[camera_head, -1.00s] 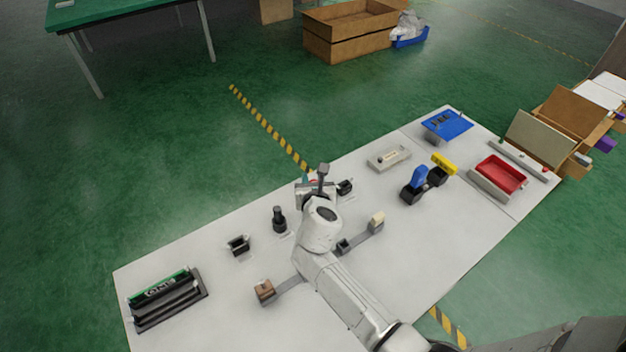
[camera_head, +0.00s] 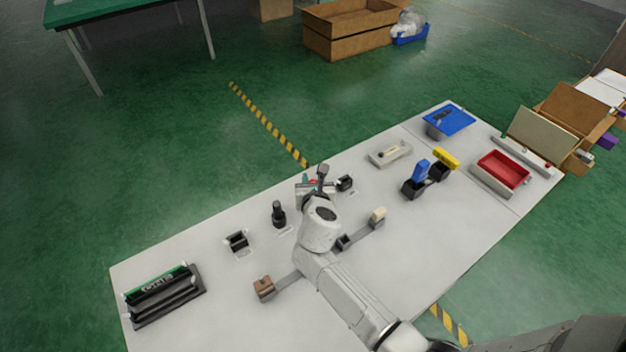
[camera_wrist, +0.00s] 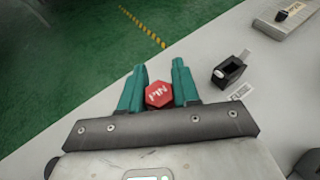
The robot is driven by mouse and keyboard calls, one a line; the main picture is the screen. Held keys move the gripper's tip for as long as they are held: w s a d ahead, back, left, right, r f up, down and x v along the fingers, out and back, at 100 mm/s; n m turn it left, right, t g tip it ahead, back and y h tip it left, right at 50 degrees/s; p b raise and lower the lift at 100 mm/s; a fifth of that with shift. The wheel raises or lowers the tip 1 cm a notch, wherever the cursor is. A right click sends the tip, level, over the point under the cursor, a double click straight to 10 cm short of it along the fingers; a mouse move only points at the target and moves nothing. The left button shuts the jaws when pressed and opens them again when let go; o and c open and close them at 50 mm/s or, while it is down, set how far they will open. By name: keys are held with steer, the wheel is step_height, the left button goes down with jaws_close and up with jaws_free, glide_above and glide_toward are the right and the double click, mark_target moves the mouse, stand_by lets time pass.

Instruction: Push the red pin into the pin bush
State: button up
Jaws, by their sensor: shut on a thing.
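The red pin (camera_wrist: 159,94) shows its hexagonal head, marked PIN, between the teal fingers of my gripper (camera_wrist: 158,88) in the wrist view. My gripper is shut on it. In the head view my gripper (camera_head: 311,184) is over the far edge of the white table, and only a bit of red shows there. The pin's shaft and whatever lies beneath it are hidden. A black block with a white round end (camera_wrist: 229,71) stands just right of the fingers, apart from them. It also shows in the head view (camera_head: 345,183). I cannot tell whether it is the pin bush.
On the white table (camera_head: 190,325), a black upright post (camera_head: 279,214) and a small black block (camera_head: 237,241) stand left of my arm. A blue-handled fixture (camera_head: 420,172) and a red tray (camera_head: 503,170) are to the right. Green floor lies beyond the far edge.

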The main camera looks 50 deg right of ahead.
steer(key=shift+f+b, duration=0.45)
steer(key=shift+f, duration=0.3)
steer(key=o, duration=1.1)
steer(key=v, duration=1)
steer(key=shift+s+a+r, duration=0.15)
steer(key=shift+s+a, duration=0.1)
steer(key=shift+a, duration=0.05)
